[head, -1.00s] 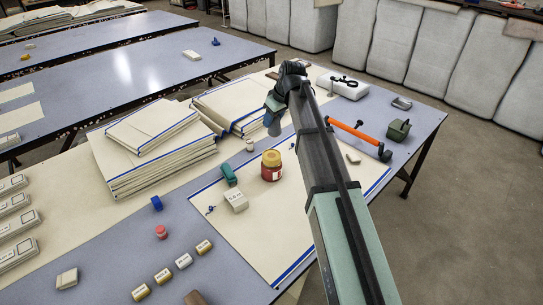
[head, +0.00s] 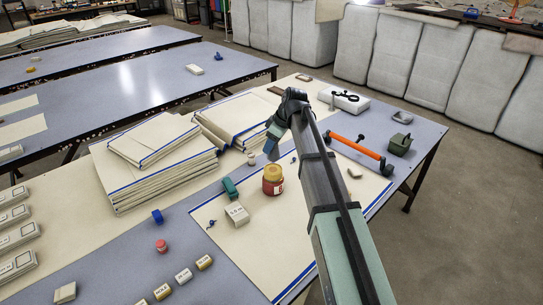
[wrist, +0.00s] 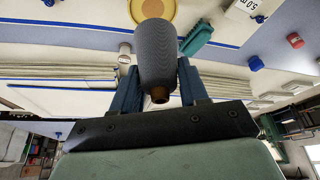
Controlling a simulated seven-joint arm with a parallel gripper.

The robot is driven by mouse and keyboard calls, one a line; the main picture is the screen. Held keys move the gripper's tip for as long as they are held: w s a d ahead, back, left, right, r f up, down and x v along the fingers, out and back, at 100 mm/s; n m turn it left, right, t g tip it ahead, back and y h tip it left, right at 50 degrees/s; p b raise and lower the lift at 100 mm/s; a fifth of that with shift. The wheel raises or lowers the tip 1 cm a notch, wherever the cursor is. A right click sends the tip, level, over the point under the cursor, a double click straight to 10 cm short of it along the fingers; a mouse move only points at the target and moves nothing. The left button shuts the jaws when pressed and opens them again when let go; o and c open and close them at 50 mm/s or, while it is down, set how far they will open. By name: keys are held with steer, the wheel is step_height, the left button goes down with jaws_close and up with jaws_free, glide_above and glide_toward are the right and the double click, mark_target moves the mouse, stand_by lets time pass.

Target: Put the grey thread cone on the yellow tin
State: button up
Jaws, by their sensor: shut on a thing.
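My gripper (head: 269,150) is shut on the grey thread cone (wrist: 157,50), which sits between the two blue fingers in the wrist view. A brown tip shows at the cone's end nearer the palm. In the head view the cone is hard to make out from the fingers. The tin (head: 272,182) has a red body and a yellow top and stands on the cream cloth, just below my gripper in the picture. Its round yellow top (wrist: 168,10) shows at the upper edge of the wrist view, partly behind the cone. The cone is held up, apart from the tin.
A green object (head: 230,187) and a white labelled box (head: 237,214) stand left of the tin. Folded cloth stacks (head: 155,165) lie further left. An orange-handled bar (head: 355,148) and a dark green box (head: 399,144) are to the right. Bare cloth lies in front of the tin.

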mark_target(271, 155)
steer(key=shift+f, duration=2.35)
steer(key=shift+f, duration=0.1)
steer(key=o, duration=1.1)
steer(key=shift+o, duration=0.2)
steer(key=v, duration=1.2)
